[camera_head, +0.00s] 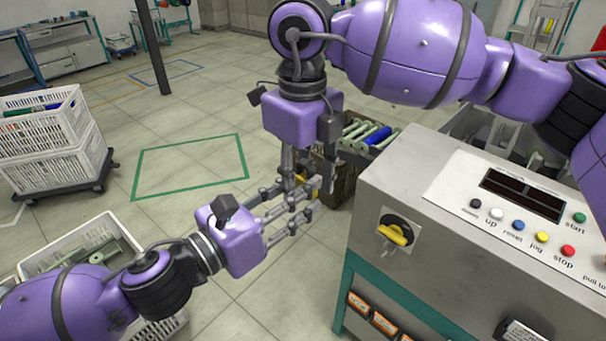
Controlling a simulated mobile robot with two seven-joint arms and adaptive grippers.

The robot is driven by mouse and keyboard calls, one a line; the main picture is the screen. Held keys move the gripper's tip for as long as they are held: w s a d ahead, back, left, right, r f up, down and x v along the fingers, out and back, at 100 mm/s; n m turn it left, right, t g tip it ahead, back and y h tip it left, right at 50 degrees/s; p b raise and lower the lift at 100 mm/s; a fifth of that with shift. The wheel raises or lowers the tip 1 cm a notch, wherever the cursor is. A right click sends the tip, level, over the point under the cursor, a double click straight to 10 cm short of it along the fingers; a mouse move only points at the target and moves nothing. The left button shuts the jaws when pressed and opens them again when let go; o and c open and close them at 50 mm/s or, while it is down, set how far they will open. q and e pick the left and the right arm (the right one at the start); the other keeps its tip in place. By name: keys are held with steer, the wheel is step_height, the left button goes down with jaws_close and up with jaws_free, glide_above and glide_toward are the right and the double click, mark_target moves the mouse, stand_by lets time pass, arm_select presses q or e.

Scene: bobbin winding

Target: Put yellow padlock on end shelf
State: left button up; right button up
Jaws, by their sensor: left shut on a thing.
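A small yellow piece, which looks like the yellow padlock (301,177), shows between the fingers where my two grippers meet. Most of it is hidden by the fingers. My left gripper (298,207) reaches in from the lower left and is shut on it. My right gripper (310,188) points down from above, its fingers around the same spot and crossing close to the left fingers. Whether the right fingers also grip it cannot be told. I cannot make out which place is the end shelf.
A grey machine (385,190) with a yellow rotary switch (395,234) and buttons stands at right. Behind the grippers is a crate (341,183) of bobbins. White crates (45,153) on a dolly stand left; another white crate (118,233) is lower left. The green-outlined floor is clear.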

jaws_close()
arm_select(q)
steer(key=o, duration=1.4)
steer(key=shift+c, duration=0.2)
steer(key=shift+f, duration=0.1)
